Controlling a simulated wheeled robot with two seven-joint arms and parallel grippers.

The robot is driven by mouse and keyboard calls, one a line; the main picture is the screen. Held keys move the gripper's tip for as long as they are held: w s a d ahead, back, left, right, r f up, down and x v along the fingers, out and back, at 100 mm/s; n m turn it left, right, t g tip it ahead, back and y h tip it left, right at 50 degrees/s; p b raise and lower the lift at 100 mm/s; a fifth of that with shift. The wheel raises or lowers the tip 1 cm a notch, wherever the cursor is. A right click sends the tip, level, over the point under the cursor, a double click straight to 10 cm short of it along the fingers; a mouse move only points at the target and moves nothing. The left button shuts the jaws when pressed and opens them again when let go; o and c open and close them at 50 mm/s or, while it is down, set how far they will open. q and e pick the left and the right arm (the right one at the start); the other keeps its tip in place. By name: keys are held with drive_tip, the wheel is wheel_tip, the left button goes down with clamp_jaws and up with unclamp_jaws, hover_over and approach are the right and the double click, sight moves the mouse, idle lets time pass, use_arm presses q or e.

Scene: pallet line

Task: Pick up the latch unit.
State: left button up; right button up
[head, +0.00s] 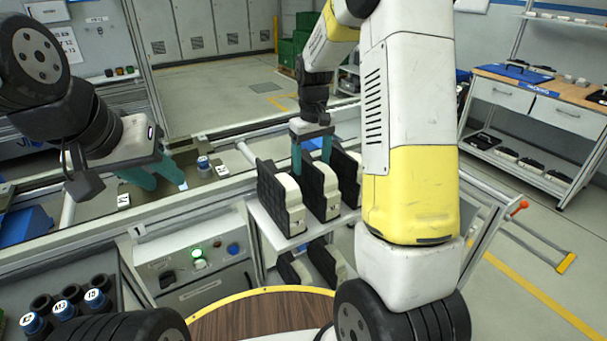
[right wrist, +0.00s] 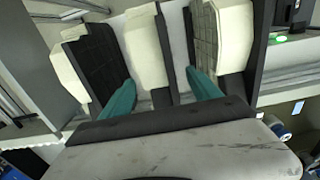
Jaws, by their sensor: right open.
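Three latch units, each a black plate with a cream-white body, stand upright side by side on a white shelf in the head view: the front-left one (head: 283,200), the middle one (head: 321,190) and the rear-right one (head: 348,172). My right gripper (head: 311,163) points down over the middle unit with its teal fingers apart. In the right wrist view, the right gripper's fingers (right wrist: 163,95) lie on either side of the middle unit (right wrist: 147,45); contact cannot be told. My left gripper (head: 167,186) is open and empty over the bench at left.
More black-and-cream units (head: 325,258) sit on a lower shelf. A control box (head: 198,262) with a lit green button stands left of the shelf. My right arm hides the shelf's right side.

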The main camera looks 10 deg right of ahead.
drive_tip(key=f, duration=0.4)
drive_tip(key=shift+s+d+f, duration=0.2)
drive_tip(key=shift+d, duration=0.05)
drive_tip(key=shift+c, duration=0.4)
clamp_jaws()
drive_tip(key=shift+r, duration=0.15)
